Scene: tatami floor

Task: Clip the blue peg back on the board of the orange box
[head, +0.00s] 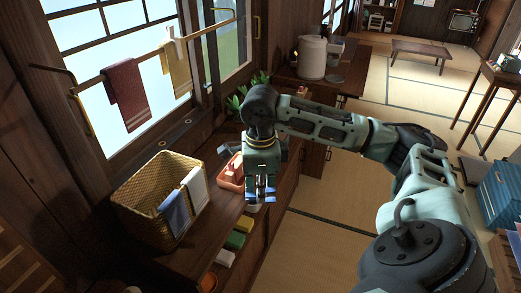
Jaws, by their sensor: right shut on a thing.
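My right gripper (264,190) reaches in from the right on its arm and points down over the wooden counter. It is shut on a small blue thing (270,194), which looks like the blue peg; the fingers hide much of it. The orange box (231,183) stands on the counter just left of the gripper, with its right side partly hidden by the gripper. Small reddish things show inside it. A grey-blue piece (224,150) shows at its back; I cannot tell whether this is the board. My left gripper is not in view.
A wicker basket (140,188) with white and blue cloths stands left of the box. Green and yellow blocks (236,240) lie in front. A rail (140,55) with a dark red towel (126,88) and a yellow towel (178,68) crosses the window. A plant (235,101) stands behind.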

